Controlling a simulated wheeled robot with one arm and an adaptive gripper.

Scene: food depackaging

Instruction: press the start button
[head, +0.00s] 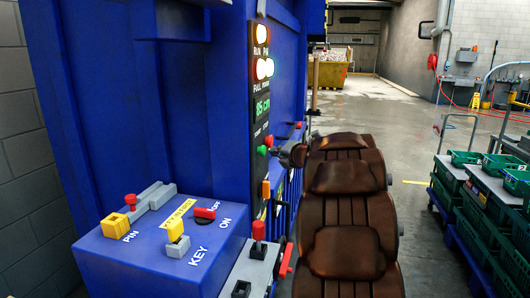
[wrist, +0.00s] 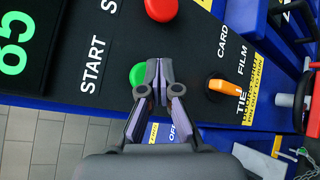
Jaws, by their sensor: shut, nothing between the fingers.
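The green start button (wrist: 137,75) is on the black control panel in the wrist view, beside the word START. The tips of my gripper (wrist: 158,72) are together and empty, just right of the button in the picture and covering its right edge. I cannot tell whether they touch it. In the head view the green button (head: 262,151) shows small on the panel's lower part, with my gripper (head: 283,154) close to its right.
A red button (wrist: 161,8) and an orange selector (wrist: 225,88) flank the start button. The panel shows a lit display (head: 262,108). A blue key box (head: 160,245) stands at lower left. Green crates (head: 480,205) stand on a cart at right.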

